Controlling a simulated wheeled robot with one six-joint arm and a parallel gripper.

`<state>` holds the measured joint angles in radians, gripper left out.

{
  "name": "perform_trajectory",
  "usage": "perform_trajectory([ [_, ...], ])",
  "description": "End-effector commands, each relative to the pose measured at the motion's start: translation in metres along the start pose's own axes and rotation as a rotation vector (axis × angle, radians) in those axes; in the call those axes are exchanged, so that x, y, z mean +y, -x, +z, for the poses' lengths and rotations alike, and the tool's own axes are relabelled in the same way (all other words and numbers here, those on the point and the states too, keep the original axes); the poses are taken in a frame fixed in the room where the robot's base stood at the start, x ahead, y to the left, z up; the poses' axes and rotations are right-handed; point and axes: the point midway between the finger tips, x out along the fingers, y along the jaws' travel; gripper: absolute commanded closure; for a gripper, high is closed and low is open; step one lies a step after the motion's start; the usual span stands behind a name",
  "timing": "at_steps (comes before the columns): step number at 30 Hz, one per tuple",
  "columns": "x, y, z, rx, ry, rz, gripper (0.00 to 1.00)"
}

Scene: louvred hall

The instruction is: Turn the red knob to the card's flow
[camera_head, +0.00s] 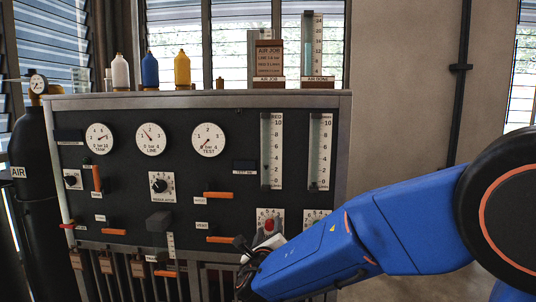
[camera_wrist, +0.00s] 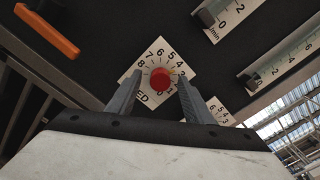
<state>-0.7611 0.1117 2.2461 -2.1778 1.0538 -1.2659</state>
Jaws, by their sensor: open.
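The red knob (camera_head: 269,226) sits on a white numbered dial plate (camera_head: 262,214) at the lower right of the black panel, under a tall flow tube marked RED (camera_head: 265,150). In the wrist view the red knob (camera_wrist: 160,78) shows on its plate, numbered up to 8, between my fingers. My gripper (camera_wrist: 155,90) is open, one finger on each side of the knob; I cannot tell whether they touch it. The job card (camera_head: 269,58) stands on top of the panel, headed AIR JOB; its small lines are too blurred to read surely.
A second dial plate (camera_head: 315,217) lies just right of the red one, partly behind my arm. Orange levers (camera_head: 218,195) stick out at the panel's middle. A black regulator knob (camera_head: 159,185) is left of them. Bottles (camera_head: 150,70) stand on top, and a black AIR cylinder (camera_head: 30,200) stands left.

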Motion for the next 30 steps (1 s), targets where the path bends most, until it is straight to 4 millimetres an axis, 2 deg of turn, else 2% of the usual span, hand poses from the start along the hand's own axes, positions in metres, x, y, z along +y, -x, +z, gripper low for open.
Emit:
perform_trajectory([
  [16,0.0,0.052,0.0,-0.001,0.0,0.001,0.53],
  [30,0.0,0.059,0.0,0.0,0.0,0.0,0.53],
])
